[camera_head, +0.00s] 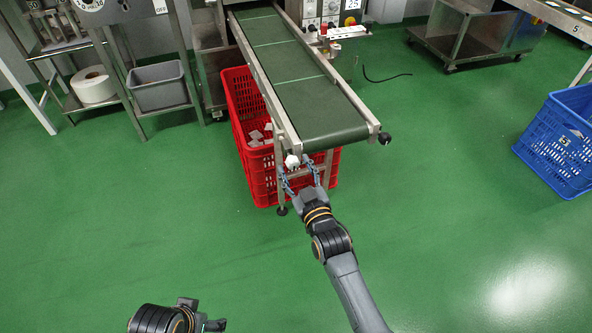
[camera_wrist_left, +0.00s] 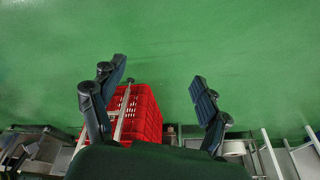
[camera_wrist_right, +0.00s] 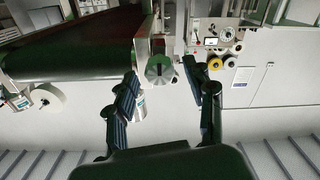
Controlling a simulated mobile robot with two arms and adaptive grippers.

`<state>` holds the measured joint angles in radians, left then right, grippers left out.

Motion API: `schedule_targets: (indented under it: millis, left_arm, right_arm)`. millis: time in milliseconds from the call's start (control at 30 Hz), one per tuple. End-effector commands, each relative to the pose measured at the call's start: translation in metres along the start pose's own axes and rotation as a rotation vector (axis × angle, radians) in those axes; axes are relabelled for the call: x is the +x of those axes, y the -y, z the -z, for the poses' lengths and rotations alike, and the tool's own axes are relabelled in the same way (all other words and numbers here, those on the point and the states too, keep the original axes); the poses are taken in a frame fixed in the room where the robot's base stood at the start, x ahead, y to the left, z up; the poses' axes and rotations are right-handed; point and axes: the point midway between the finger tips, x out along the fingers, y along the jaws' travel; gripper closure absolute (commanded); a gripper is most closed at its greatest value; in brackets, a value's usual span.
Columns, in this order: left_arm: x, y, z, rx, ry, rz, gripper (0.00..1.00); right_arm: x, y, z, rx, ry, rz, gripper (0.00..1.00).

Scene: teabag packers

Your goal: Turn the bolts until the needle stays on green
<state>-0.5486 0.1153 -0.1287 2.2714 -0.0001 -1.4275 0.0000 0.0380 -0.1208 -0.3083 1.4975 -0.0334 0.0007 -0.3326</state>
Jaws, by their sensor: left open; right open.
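The conveyor (camera_head: 305,85) has a dark green belt in a metal frame. A light-coloured bolt (camera_head: 292,161) sits at its near left corner. A dark bolt (camera_head: 385,138) sits at its near right corner. My right gripper (camera_head: 297,172) is open, with its fingers to either side of the light bolt; I cannot tell whether they touch it. In the right wrist view a round bolt end (camera_wrist_right: 160,69) shows between the spread fingertips. My left gripper (camera_head: 207,315) is low over the floor, away from the conveyor; the left wrist view (camera_wrist_left: 159,76) shows it open and empty. No needle is readable.
A red crate (camera_head: 262,190) with pale packets stands under the conveyor. A control panel (camera_head: 325,12) is at the back. A blue crate (camera_head: 545,140) stands at right, a grey bin (camera_head: 158,92) at left. The green floor in front is clear.

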Motion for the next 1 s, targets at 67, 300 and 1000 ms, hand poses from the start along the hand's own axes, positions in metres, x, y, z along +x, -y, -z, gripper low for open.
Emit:
schedule_targets:
  millis: [67, 300, 1000]
  left_arm:
    - [0.000, 0.000, 0.000, 0.000, 0.000, 0.000, 0.25]
    - [0.000, 0.000, 0.000, 0.000, 0.000, 0.000, 0.25]
    - [0.040, -0.002, -0.008, 0.004, 0.025, -0.005, 0.25]
  right_arm:
    - [0.000, 0.000, 0.000, 0.000, 0.001, 0.000, 0.46]
    - [0.000, 0.000, 0.000, 0.001, 0.001, 0.000, 0.73]
    - [0.000, -0.001, 0.002, 0.169, 0.002, 0.001, 1.00]
